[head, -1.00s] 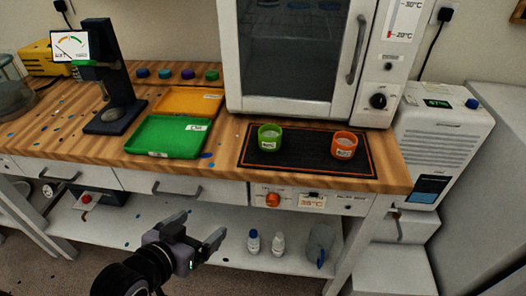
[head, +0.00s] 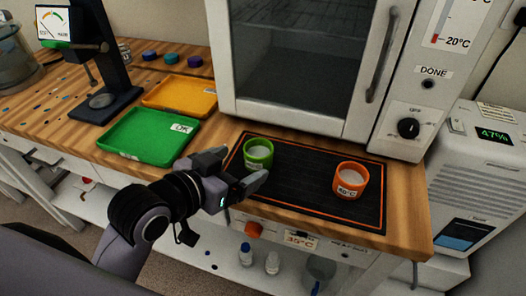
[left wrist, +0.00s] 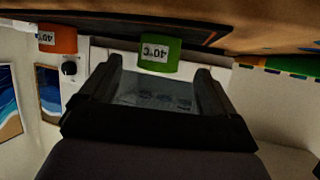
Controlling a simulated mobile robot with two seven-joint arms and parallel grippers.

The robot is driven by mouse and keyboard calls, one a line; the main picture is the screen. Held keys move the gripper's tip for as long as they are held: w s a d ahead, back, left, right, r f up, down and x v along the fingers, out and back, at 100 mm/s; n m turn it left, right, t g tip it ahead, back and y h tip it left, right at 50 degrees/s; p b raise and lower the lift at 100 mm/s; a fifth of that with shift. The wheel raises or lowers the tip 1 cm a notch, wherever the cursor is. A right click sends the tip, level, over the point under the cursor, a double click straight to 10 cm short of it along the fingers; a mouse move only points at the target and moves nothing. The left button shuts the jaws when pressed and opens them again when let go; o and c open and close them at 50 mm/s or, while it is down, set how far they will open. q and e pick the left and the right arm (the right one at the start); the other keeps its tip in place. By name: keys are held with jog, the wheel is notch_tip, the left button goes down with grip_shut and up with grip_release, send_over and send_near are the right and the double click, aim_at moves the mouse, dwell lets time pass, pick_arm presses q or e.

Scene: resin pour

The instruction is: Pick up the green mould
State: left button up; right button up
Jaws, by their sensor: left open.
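The green mould (head: 261,158) is a small round cup with pale contents, upright on the left part of the black mat (head: 305,188). My left gripper (head: 238,170) is open and empty, just in front of the mould at the mat's near left edge. In the left wrist view, which is upside down, the green mould (left wrist: 160,55) with its "40°C" label shows ahead, between the directions of the two fingers (left wrist: 160,74). Contact is not visible. My right gripper is not in view.
An orange mould (head: 350,183) stands on the mat's right part. The oven (head: 290,98) rises behind the mat. A green tray (head: 140,153) and an orange tray (head: 203,101) lie to the left. The bench's front edge runs below the gripper.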

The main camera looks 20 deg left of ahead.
aim_at(249, 161)
pick_arm(q)
jog(key=shift+x, duration=2.9)
jog(key=shift+s, duration=0.1)
jog(key=c, duration=1.1)
